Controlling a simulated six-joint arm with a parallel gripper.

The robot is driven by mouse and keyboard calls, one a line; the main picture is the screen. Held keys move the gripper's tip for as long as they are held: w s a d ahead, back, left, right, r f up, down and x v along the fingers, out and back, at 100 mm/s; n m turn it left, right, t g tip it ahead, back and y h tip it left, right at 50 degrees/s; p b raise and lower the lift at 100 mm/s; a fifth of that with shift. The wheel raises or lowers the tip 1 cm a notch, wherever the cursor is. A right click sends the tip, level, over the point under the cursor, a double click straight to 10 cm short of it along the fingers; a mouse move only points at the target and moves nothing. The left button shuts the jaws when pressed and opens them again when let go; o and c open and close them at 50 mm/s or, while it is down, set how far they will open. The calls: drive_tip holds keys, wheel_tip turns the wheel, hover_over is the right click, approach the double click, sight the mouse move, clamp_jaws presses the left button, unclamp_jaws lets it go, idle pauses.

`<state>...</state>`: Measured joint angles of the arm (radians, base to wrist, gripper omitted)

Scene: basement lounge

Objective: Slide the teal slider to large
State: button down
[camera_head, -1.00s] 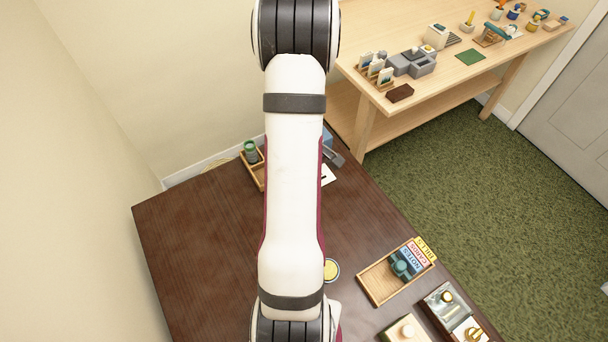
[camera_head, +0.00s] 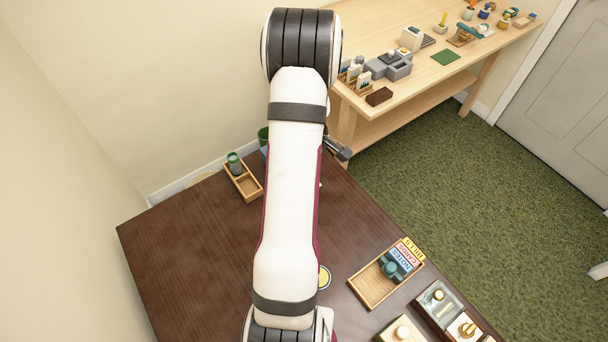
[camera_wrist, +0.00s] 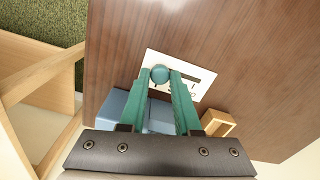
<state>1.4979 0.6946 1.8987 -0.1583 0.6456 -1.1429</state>
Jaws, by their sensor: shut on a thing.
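The teal slider (camera_wrist: 159,74) shows in the wrist view as a round teal knob on a white plate (camera_wrist: 199,83) with a dark slot. The slot runs to the right of the knob. My gripper (camera_wrist: 161,75) is shut on the knob, with a long teal finger on each side of it. The small printing on the plate is too blurred and covered to read. In the head view my arm hides the plate, the knob and my fingertips.
A blue box (camera_wrist: 158,117) stands beside the plate. A wooden tray (camera_head: 258,191) with a green-topped cylinder (camera_head: 234,160) is near the table's far edge. A second tray (camera_head: 367,288) with labelled cards is front right. The table's left part is clear.

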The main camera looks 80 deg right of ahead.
drive_tip(key=shift+s+d, duration=0.2)
drive_tip(key=c, duration=1)
unclamp_jaws()
drive_tip(key=o, duration=0.4)
wheel_tip(320, 180, up, 16)
drive_tip(key=shift+f, duration=0.1)
drive_tip(key=shift+a, duration=0.1)
